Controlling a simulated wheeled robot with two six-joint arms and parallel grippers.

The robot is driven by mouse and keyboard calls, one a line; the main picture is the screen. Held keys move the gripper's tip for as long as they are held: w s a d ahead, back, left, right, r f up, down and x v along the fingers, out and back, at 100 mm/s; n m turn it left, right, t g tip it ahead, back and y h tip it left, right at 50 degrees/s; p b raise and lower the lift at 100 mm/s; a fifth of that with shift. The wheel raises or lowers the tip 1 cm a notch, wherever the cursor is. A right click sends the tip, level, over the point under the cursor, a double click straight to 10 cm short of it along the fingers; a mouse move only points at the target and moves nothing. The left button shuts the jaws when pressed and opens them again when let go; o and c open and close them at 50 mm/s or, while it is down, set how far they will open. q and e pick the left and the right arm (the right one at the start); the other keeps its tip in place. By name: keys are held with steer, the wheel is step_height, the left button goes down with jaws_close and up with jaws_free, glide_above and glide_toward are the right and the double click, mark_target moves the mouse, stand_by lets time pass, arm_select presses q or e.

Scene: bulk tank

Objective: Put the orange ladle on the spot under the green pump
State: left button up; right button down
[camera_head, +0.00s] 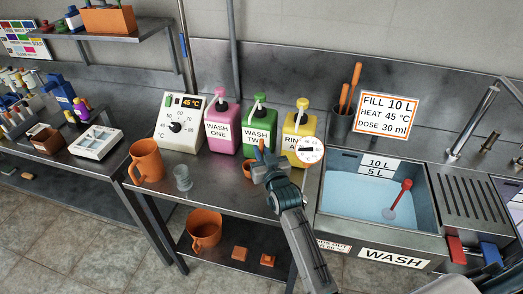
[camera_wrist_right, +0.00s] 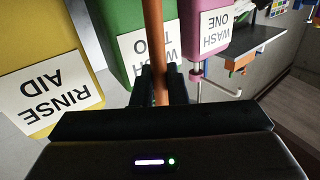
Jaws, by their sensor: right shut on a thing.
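My right gripper (camera_head: 263,160) is in front of the green WASH TWO jug (camera_head: 259,131), whose green pump (camera_head: 260,99) is on top. It is shut on the orange ladle's handle (camera_wrist_right: 156,40), which stands between the fingers (camera_wrist_right: 160,80) in the right wrist view. In the head view, an orange part (camera_head: 247,168), apparently the ladle's cup, shows left of the gripper, low before the green jug. The gripper hides most of the ladle and the spot under the pump; I cannot tell if the cup touches the bench. My left gripper is not in view.
The pink WASH ONE jug (camera_head: 222,127) and yellow RINSE AID jug (camera_head: 299,135) flank the green one. A round dial (camera_head: 311,150) is right of the gripper. A clear cup (camera_head: 182,178) and orange pitcher (camera_head: 147,161) stand left. The sink (camera_head: 384,195) is right.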

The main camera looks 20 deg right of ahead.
steer(key=shift+f, duration=0.1)
steer(key=c, duration=1.4)
jaws_free()
steer(key=shift+c, duration=0.2)
steer(key=shift+s, duration=0.35)
steer(key=s+b, duration=0.3)
steer(key=s, duration=0.8)
steer(key=shift+s, duration=0.2)
